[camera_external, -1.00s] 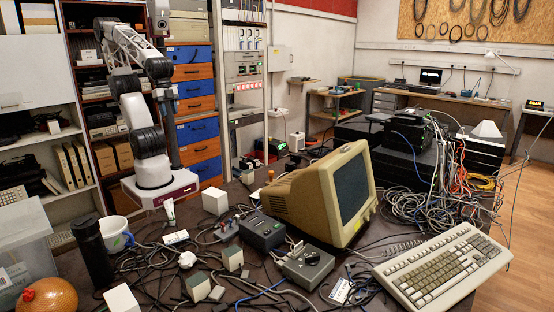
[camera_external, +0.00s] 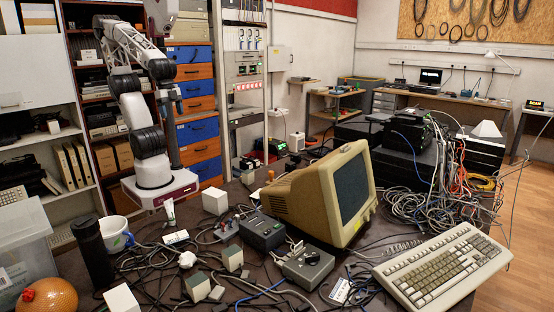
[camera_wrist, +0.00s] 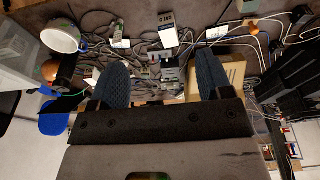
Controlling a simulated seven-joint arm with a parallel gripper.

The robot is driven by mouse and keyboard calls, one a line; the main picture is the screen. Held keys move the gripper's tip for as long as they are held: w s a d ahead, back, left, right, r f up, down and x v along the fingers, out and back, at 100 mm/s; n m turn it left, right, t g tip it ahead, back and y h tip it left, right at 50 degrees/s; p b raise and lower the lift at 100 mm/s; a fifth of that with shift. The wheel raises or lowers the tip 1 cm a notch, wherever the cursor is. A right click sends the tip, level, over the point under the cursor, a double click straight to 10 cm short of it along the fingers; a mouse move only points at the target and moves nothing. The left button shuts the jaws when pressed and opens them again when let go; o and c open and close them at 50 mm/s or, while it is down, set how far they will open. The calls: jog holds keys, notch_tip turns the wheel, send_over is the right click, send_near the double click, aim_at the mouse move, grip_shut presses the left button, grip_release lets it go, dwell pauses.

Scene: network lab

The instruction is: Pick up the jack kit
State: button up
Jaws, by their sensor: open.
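I cannot tell for certain which thing is the jack kit. Cluttered cables and small grey devices lie below the gap. In the external view several pale boxes stand on the table, among them one at the back (camera_external: 215,201) and one at the front left (camera_external: 122,299). My gripper is not clear there.
A beige monitor (camera_external: 322,192) stands mid-table, with a keyboard (camera_external: 443,269) at right. A dark knobbed box (camera_external: 262,231) and a grey one (camera_external: 306,265) lie in front. A white mug (camera_external: 115,234), black bottle (camera_external: 92,250) and orange ball (camera_external: 47,295) are at left. Cables cover much of the table.

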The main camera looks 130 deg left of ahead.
jog(key=w+a+f+n, duration=0.4)
jog(key=w+a+n, duration=0.1)
jog(key=w, duration=0.2)
jog(key=n+g, duration=0.3)
jog(key=n, duration=1)
send_near(248, 171)
jog(key=f, duration=0.5)
jog(key=shift+d, duration=0.35)
jog(key=shift+a+f+n, duration=0.2)
jog(key=shift+f+n, duration=0.1)
jog(key=shift+n, duration=0.1)
jog(key=shift+f, duration=0.1)
jog(key=shift+f, duration=1.2)
jog(key=shift+f, duration=2.6)
